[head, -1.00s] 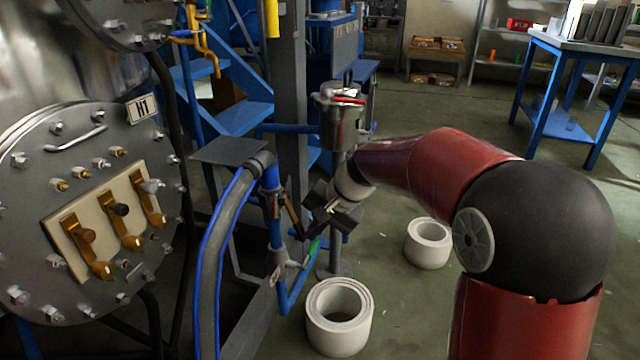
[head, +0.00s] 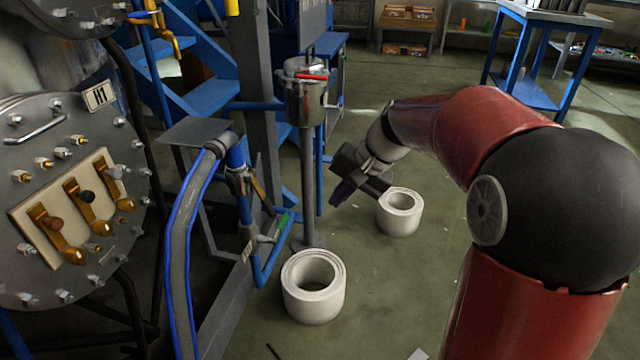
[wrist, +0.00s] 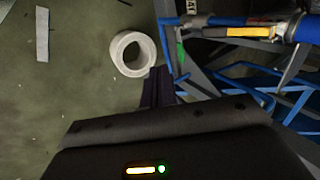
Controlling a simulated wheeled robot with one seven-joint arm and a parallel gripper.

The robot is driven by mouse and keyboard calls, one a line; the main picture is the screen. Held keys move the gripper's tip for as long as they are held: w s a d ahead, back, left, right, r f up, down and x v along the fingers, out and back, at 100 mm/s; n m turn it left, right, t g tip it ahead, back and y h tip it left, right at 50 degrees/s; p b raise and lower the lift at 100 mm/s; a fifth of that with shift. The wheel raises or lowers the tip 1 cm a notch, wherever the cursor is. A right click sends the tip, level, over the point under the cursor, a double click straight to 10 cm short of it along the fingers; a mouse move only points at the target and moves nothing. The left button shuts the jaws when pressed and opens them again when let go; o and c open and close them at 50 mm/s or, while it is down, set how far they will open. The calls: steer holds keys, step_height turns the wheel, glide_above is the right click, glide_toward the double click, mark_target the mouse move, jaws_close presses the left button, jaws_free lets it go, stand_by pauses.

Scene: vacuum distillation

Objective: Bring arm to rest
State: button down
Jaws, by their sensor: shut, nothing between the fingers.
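My gripper (head: 342,190) hangs in the air in the middle of the head view, at the end of my red arm. Its dark fingers are together with nothing between them, and they point down and left. It is to the right of the grey post that carries the metal pot (head: 306,92) with a red handle. In the wrist view the shut fingers (wrist: 158,88) show at the centre, over the floor close to a white ring in the picture.
Two white rings stand on the floor, one nearer (head: 313,286) and one farther (head: 399,211). Blue pipes with a green-handled valve (head: 283,224) are left of my gripper. A steel vessel with a switch panel (head: 82,205) fills the left.

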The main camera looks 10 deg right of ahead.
steer(key=s+d+r+n+t+h+p, duration=0.1)
steer(key=s+d+r+h+p, duration=0.1)
steer(key=s, duration=0.5)
steer(key=s+d+r+n+t+h+p, duration=0.1)
steer(key=s+r+p, duration=0.2)
steer(key=s, duration=0.5)
steer(key=s+d+r+n+t+h+p, duration=0.1)
steer(key=s+d+r+n+h+p, duration=0.1)
steer(key=s, duration=0.6)
steer(key=shift+s+d+r+t+h, duration=0.25)
steer(key=shift+d+r+t+h, duration=0.1)
steer(key=shift+r, duration=0.4)
